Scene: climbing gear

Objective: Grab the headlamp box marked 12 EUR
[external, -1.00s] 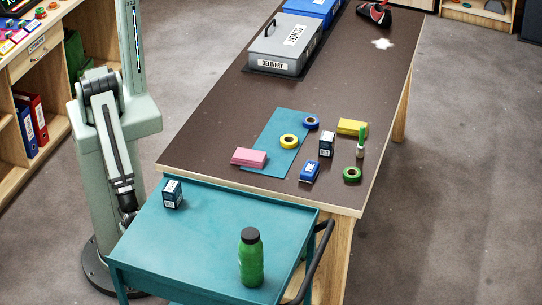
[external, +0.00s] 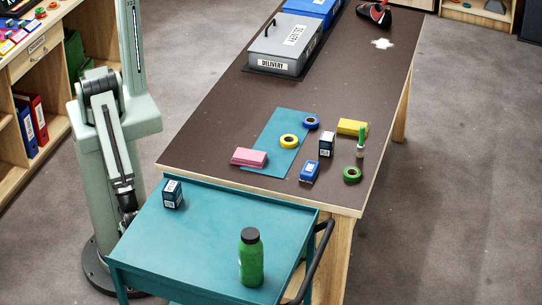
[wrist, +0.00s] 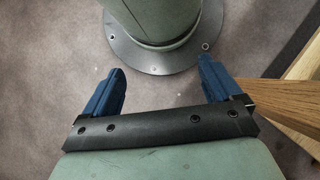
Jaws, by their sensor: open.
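Two small dark boxes with white labels show in the external view. One box (external: 172,195) stands upright on the far left corner of the teal cart. The other box (external: 327,144) stands on the brown table among tape rolls. The print is too small to tell which one reads 12 EUR. My gripper (wrist: 161,66) shows in the wrist view, its two blue fingers wide apart with nothing between them. It points down at the floor near my base. In the external view my arm hangs beside the cart and the gripper itself is hidden.
The teal cart (external: 215,225) abuts the table's near end and carries a green bottle (external: 251,262). A wooden leg (wrist: 265,93) is close right of my gripper.

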